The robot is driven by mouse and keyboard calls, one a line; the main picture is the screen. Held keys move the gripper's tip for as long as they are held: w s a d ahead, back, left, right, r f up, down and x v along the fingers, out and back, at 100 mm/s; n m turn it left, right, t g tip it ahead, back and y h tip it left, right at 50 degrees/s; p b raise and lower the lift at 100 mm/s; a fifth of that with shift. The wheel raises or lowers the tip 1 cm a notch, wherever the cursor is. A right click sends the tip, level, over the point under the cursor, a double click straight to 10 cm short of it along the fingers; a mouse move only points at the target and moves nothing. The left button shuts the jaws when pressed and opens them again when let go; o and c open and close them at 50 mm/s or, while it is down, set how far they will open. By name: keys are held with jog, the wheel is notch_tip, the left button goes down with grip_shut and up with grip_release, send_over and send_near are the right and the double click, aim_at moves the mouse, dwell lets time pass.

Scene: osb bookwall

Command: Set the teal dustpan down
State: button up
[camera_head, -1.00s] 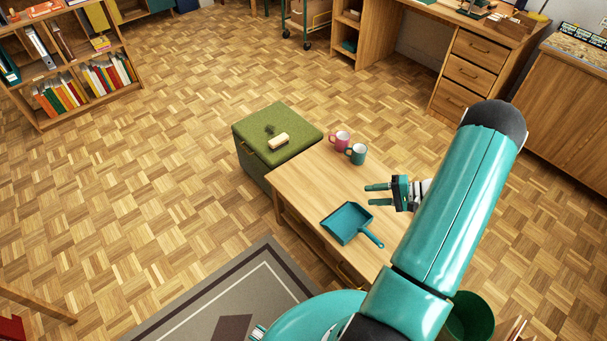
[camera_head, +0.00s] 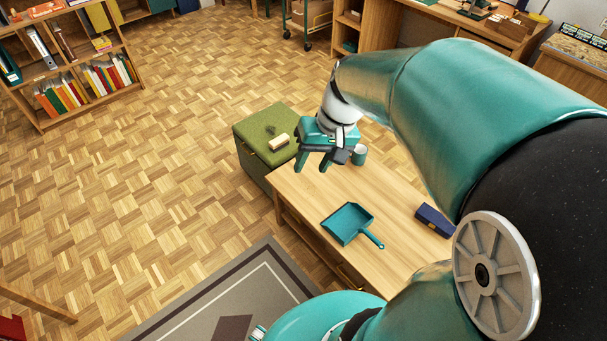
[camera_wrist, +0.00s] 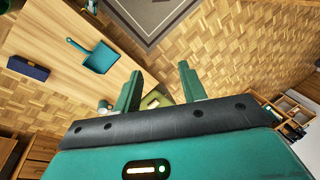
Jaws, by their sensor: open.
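The teal dustpan (camera_head: 348,223) lies on the wooden table (camera_head: 305,205), its handle pointing toward the lower right. It also shows in the wrist view (camera_wrist: 100,57), lying flat on the table, apart from my gripper. My gripper (camera_head: 311,168) is open and empty, raised above the far left end of the table, beyond the dustpan. In the wrist view its two fingers (camera_wrist: 160,88) stand apart with nothing between them.
A teal mug (camera_head: 359,155) stands behind my gripper. A dark blue case (camera_head: 434,221) lies at the table's right. A green ottoman (camera_head: 258,128) with a cream-coloured brush (camera_head: 279,141) on it adjoins the table. A grey rug (camera_head: 215,300) lies in front.

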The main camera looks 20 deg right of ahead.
jog(key=s+a+r+n+t+h, duration=0.2)
jog(key=s+a+r+t+h, duration=0.1)
jog(key=s+a+r, duration=0.3)
jog(key=shift+s+r+t, duration=0.5)
jog(key=shift+s+r, duration=0.05)
jog(key=shift+s, duration=0.6)
jog(key=shift+s, duration=0.1)
